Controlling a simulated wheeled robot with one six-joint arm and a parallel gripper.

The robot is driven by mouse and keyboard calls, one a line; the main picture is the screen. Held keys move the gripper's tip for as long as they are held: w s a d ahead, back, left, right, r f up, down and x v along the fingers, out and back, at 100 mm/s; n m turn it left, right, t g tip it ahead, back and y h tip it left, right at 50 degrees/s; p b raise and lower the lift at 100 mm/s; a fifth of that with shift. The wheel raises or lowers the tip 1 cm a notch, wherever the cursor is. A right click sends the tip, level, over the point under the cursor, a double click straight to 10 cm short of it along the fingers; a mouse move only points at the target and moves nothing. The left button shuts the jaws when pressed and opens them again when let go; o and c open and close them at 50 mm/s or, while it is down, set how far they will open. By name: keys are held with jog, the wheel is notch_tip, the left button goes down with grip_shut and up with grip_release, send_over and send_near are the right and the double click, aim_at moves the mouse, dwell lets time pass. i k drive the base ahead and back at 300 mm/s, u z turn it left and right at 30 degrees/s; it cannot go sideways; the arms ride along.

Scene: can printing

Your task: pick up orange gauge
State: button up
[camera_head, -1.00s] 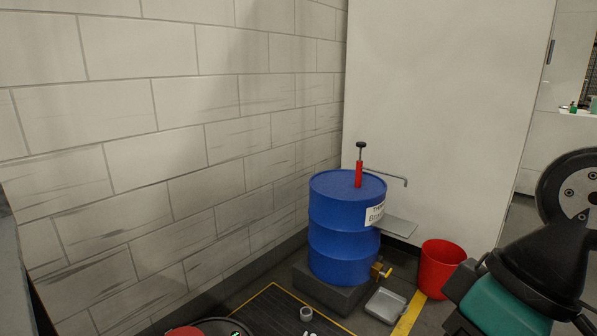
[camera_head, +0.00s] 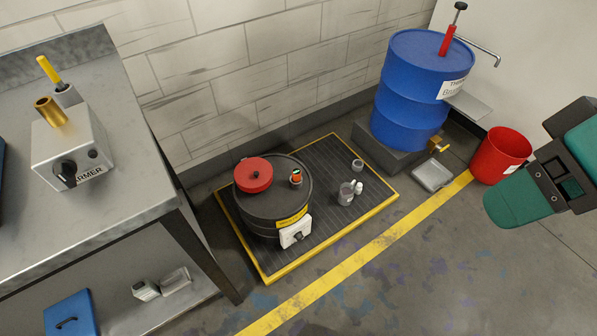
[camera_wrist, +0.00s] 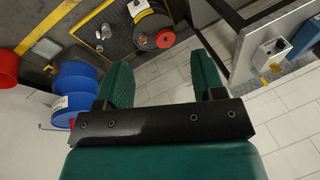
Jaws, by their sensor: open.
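The orange gauge (camera_head: 296,177) is a small upright piece with a greenish face. It sits on the lid of a dark round drum (camera_head: 262,218), to the right of a red disc (camera_head: 254,174). In the wrist view the drum's red disc (camera_wrist: 165,38) shows beyond the fingers; the gauge is too small there to make out surely. My gripper, with green fingers, is at the right edge of the head view, far from the drum and above the floor. In the wrist view my gripper (camera_wrist: 160,62) is open, with nothing between its fingers.
The drum stands on a yellow-edged dark mat (camera_head: 378,203) with small containers (camera_head: 347,194). A blue barrel (camera_head: 405,95) and a red bucket (camera_head: 500,156) stand behind at right. A grey workbench (camera_head: 110,200) borders the left. The floor in front is clear.

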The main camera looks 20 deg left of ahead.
aim_at(297, 173)
jog(key=z, duration=0.35)
jog(key=k, duration=0.5)
jog(key=z, duration=0.3)
jog(key=i, duration=1.1)
jog(key=u, duration=1.45)
jog(key=i, duration=0.85)
jog(key=u, duration=0.85)
